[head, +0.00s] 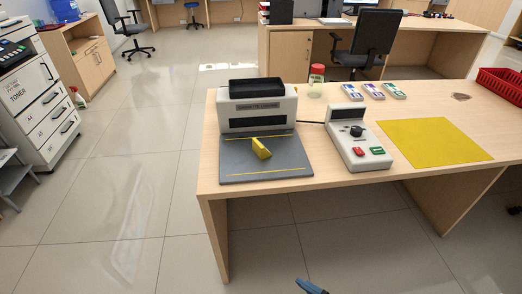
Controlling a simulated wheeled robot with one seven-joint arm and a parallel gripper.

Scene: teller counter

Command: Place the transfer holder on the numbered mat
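A plain yellow mat (432,141) lies flat on the right part of the counter; I see no numbers on it. A small yellow block (261,149) stands on the grey plate of a machine (258,106) at the counter's left end. It could be the transfer holder, but I cannot tell for sure. A blue and dark tip (311,287) at the bottom edge seems to be part of my gripper, low in front of the counter and apart from everything on it. The rest of the gripper is out of frame.
A control box (357,142) with a knob and red and green buttons stands between machine and mat. Behind are a red-lidded jar (316,81), several small coloured packs (373,91) and a red basket (501,84). The mat is empty. The floor left of the counter is open.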

